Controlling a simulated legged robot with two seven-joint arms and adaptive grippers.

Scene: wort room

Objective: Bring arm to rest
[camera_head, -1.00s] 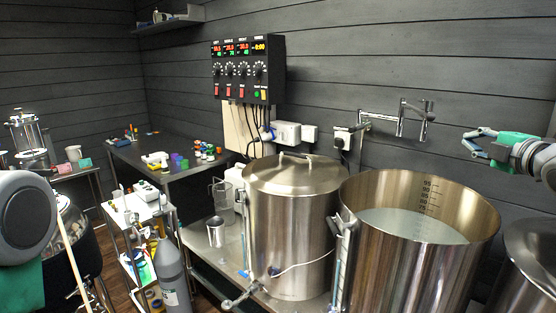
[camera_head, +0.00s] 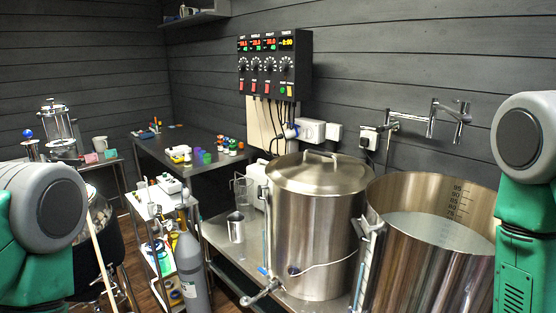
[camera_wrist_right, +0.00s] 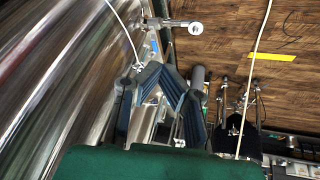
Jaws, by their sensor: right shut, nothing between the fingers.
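My right gripper (camera_wrist_right: 161,72) shows in the right wrist view with its dark blue fingers drawn together at the tips and nothing between them. It points down beside a large shiny steel vessel wall on the left, above the wooden floor. In the head view, a grey and green part of my right arm (camera_head: 527,190) stands at the right edge, and its gripper is out of that view. A grey and green part of my left arm (camera_head: 45,215) is at the left edge. My left gripper is in neither view.
A lidded steel kettle (camera_head: 318,225) and an open kettle (camera_head: 430,265) holding pale liquid stand close in front. A grey gas cylinder (camera_head: 190,268) and a loaded trolley (camera_head: 160,212) stand left. A control box (camera_head: 274,63) and a tap (camera_head: 447,119) are on the wall.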

